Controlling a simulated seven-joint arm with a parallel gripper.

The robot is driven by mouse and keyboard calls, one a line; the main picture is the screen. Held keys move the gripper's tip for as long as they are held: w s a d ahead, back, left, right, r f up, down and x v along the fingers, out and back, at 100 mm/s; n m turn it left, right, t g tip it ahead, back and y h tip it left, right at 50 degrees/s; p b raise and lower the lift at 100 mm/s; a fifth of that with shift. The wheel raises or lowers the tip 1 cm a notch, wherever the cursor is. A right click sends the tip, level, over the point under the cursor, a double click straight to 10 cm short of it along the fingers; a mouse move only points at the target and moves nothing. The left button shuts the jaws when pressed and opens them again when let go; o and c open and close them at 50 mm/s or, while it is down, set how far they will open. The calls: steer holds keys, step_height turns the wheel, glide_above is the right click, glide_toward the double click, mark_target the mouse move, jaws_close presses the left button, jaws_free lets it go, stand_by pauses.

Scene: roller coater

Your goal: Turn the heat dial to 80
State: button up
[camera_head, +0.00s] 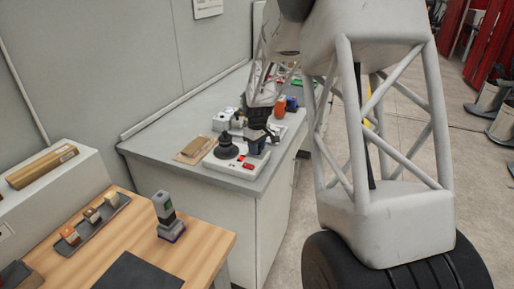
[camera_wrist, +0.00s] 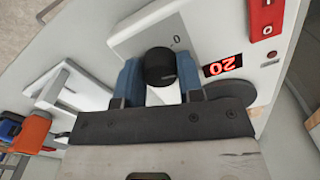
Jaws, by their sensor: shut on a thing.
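The heat dial (camera_wrist: 160,64) is a round black knob on the white panel of the coater (camera_wrist: 210,30). My gripper (camera_wrist: 160,88) has its two blue fingers on either side of the dial and is shut on it. A small display (camera_wrist: 223,64) beside the dial shows red digits, tilted in the wrist view, that look like 20. In the head view the coater (camera_head: 222,164) stands near the bench's front corner, with my gripper (camera_head: 257,145) over its right part. The dial is hidden there by the gripper.
A red switch (camera_wrist: 266,14) and a dark grey disc (camera_wrist: 248,92) are close to the display. An orange thing (camera_wrist: 31,134) and a blue one lie at the left of the wrist view. A brown board (camera_head: 194,150) lies left of the coater on the grey bench (camera_head: 152,150).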

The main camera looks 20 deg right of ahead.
steer(key=m, duration=1.3)
steer(key=shift+m, duration=0.4)
steer(key=m, duration=1.3)
steer(key=shift+m, duration=0.4)
steer(key=o, duration=0.9)
steer(key=shift+r, duration=0.1)
steer(key=shift+r, duration=3.8)
